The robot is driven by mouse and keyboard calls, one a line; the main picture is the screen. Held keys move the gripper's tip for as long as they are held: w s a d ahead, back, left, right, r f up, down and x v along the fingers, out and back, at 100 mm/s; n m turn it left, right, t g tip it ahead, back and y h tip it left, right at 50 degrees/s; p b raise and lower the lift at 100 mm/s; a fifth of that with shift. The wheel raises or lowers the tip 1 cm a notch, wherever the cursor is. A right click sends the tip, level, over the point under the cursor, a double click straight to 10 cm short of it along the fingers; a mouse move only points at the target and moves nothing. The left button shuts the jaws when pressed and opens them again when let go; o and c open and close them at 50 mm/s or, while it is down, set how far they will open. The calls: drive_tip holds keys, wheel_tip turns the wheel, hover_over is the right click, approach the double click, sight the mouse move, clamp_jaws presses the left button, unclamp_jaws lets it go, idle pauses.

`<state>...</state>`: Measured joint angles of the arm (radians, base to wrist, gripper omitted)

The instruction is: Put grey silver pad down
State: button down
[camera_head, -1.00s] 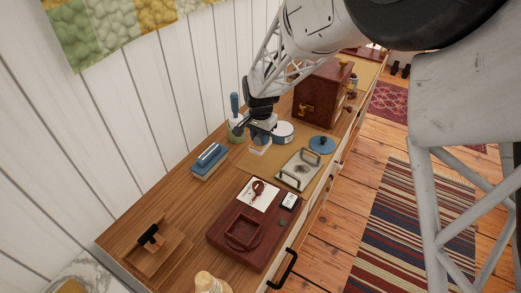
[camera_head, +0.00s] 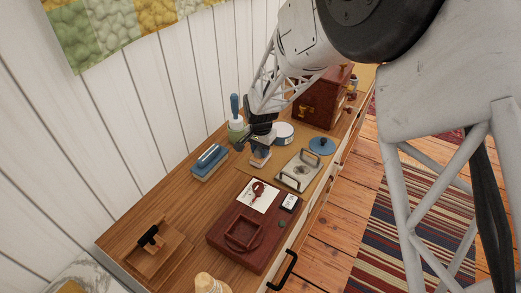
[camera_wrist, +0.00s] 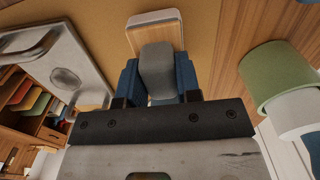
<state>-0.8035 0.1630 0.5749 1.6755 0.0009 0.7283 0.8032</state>
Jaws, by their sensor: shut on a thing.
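My gripper (camera_head: 262,149) is shut on the grey silver pad (camera_head: 260,161), low over the tan mat (camera_head: 235,162) on the wooden counter. In the wrist view, the blue fingers of my gripper (camera_wrist: 157,82) close on both sides of the pad's rounded grey grip. Beyond the grip, the pad (camera_wrist: 155,27) shows a pale wooden top and a whitish rim. I cannot tell whether its underside touches the mat. The pad is left of a metal plate with two dark handles (camera_head: 298,170).
A blue-topped block (camera_head: 209,161) lies to the left. A green-and-white bottle (camera_head: 236,127) and a white tin (camera_head: 284,132) stand close to my gripper. A blue lid (camera_head: 322,146), a dark red box (camera_head: 318,104) and a dark red board (camera_head: 225,235) are also there.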

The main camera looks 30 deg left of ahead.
drive_tip(key=shift+f, duration=0.2)
drive_tip(key=c, duration=0.8)
unclamp_jaws()
wheel_tip(320, 180, up, 12)
drive_tip(key=shift+r, duration=0.15)
idle(1.0)
